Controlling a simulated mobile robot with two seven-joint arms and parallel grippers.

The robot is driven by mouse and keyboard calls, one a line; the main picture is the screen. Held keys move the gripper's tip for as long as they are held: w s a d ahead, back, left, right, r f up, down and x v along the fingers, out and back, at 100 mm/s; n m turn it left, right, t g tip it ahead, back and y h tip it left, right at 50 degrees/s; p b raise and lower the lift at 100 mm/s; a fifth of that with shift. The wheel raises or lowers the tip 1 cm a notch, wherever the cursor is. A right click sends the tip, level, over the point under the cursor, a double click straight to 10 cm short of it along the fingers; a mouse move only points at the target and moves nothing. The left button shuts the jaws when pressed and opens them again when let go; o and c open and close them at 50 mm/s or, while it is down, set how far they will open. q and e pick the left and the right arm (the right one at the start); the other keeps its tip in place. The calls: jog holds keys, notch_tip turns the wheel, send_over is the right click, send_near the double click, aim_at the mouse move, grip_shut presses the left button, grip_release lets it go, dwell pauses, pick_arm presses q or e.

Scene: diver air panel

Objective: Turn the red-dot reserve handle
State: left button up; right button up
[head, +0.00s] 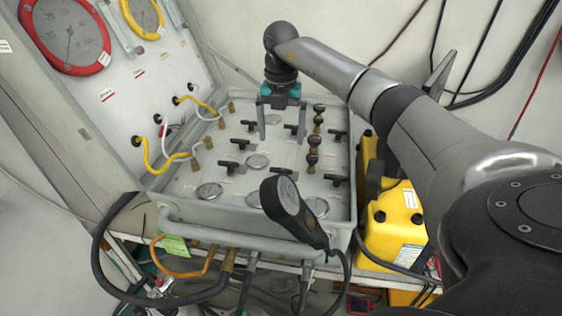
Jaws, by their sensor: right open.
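The grey air panel (222,140) lies open, with several black T-shaped handles on its face. Handles show at the left (232,167), the upper left (250,125), the right (337,135) and the lower right (336,180). The red dot is too small to make out, so I cannot tell which is the reserve handle. My right gripper (281,134) points down over the upper middle of the panel, its two fingers apart. A black handle shows near and between the fingers; I cannot tell whether they touch it. My left gripper is out of view.
A column of dark knobs (313,150) stands right of the gripper. A black handset (288,208) covers part of the panel's front. Yellow hoses (150,158) run at the left below the raised lid with gauges (70,35). A yellow case (393,225) stands at the right.

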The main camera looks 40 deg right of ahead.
aim_at(281, 169)
notch_tip(281, 169, down, 10)
jog(key=shift+w, duration=0.1)
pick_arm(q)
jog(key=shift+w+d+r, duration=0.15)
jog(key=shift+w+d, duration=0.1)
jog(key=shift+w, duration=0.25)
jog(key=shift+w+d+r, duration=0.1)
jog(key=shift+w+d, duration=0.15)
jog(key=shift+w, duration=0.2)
pick_arm(e)
jog(key=c, duration=1.2)
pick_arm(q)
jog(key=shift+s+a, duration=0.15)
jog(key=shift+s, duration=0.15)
pick_arm(e)
jog(key=shift+c, duration=0.2)
